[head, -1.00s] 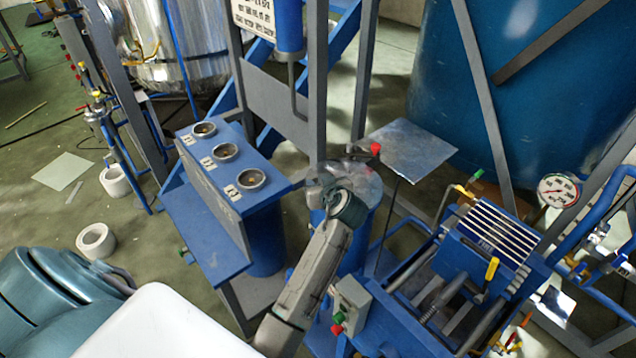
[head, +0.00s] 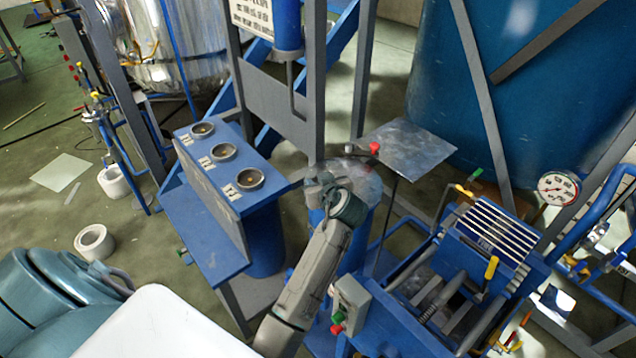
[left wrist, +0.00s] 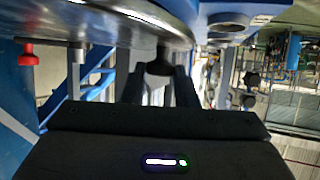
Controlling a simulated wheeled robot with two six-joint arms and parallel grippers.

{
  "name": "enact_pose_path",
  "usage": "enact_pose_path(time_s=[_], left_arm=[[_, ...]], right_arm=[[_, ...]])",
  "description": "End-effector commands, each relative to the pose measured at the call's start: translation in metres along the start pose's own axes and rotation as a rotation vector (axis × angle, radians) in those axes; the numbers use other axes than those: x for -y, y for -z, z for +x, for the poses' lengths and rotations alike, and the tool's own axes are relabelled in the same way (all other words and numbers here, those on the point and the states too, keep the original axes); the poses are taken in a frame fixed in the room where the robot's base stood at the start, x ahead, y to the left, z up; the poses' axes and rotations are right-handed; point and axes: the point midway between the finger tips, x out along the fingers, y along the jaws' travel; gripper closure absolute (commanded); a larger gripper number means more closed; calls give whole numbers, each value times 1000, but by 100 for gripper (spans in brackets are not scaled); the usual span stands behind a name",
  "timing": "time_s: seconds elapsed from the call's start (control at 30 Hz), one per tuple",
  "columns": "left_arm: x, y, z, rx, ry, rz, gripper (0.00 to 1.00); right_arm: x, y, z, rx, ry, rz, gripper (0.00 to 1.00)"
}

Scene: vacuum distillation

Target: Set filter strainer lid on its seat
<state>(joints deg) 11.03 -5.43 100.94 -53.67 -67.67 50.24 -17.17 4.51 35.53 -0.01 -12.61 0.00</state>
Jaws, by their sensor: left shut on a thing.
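The filter strainer lid (head: 366,178) is a round, shiny metal disc at the top of a blue cylindrical vessel (head: 352,256) in the head view. I cannot tell whether it rests on its seat or is just above it. My left gripper (head: 318,186) is at the lid's left part. In the left wrist view, the lid's metal rim (left wrist: 110,22) fills the upper left, and its dark knob (left wrist: 160,66) sits between the fingers of my left gripper (left wrist: 158,85). The gripper is shut on this knob. The seat is hidden. My right gripper is not in view.
A blue stand with round sockets (head: 222,152) is left of the vessel. A grey plate (head: 408,150) and red knob (head: 375,148) are close behind right. A control box (head: 350,300) stands in front, and a slatted blue frame (head: 490,232) is at right.

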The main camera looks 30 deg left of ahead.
Motion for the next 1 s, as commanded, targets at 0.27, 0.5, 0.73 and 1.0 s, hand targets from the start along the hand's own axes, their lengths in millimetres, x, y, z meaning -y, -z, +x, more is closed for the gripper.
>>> enact_pose_path(time_s=[0.27, 0.5, 0.73, 1.0], left_arm=[[0, -1, 0, 1, 1, 3, 100], [0, -2, 0, 3, 1, 4, 100], [1, -6, 2, 3, 2, 5, 100], [1, -6, 2, 3, 2, 5, 100]], right_arm=[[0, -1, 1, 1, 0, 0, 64], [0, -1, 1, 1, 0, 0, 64], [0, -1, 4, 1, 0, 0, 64], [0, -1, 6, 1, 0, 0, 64]])
